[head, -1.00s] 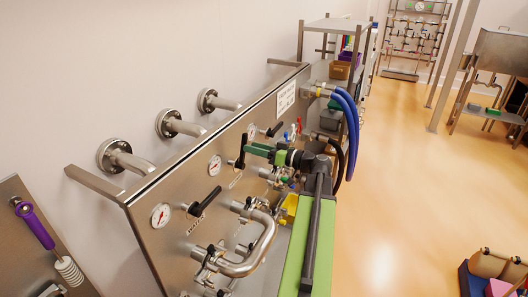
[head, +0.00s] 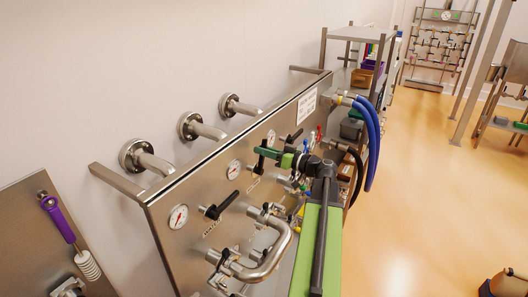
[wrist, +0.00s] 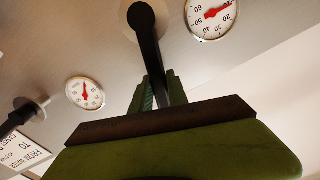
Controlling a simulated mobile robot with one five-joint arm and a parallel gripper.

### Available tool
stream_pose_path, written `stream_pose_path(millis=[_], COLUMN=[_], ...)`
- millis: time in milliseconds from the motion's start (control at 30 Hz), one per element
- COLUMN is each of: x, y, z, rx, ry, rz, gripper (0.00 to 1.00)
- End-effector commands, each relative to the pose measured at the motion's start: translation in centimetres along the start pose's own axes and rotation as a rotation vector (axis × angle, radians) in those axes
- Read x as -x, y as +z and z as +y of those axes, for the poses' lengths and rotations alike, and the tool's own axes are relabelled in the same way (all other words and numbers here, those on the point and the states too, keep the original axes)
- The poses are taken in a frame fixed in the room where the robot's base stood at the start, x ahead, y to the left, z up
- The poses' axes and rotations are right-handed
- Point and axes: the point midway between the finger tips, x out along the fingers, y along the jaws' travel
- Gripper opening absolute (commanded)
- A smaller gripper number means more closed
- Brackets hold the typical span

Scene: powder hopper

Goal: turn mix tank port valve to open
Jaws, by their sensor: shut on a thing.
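My gripper (head: 266,153) is at the stainless valve panel (head: 180,240), its green fingers closed around a black lever handle (head: 261,160). In the wrist view the black lever (wrist: 146,42) runs from a round pivot on the panel down between my green fingers (wrist: 158,92). The lever stands close to upright in the head view. I cannot read a label that names this valve as the mix tank port. Another black lever (head: 222,206) sits lower left on the panel and lies slanted.
Round gauges (head: 179,217) are set beside the levers. Bent steel pipes (head: 268,262) stick out of the panel's lower part. Blue hoses (head: 372,140) hang at its far end. A shelf rack (head: 362,36) stands behind.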

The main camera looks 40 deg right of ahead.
Motion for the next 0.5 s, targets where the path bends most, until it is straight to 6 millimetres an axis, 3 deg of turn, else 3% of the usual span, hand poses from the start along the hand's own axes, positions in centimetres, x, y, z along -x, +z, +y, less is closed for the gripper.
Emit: stream_pose_path(millis=[500], x=[0.07], y=[0.04], z=[-0.83], rx=[0.104], ry=[0.000], rz=[0.000], gripper=[0.00])
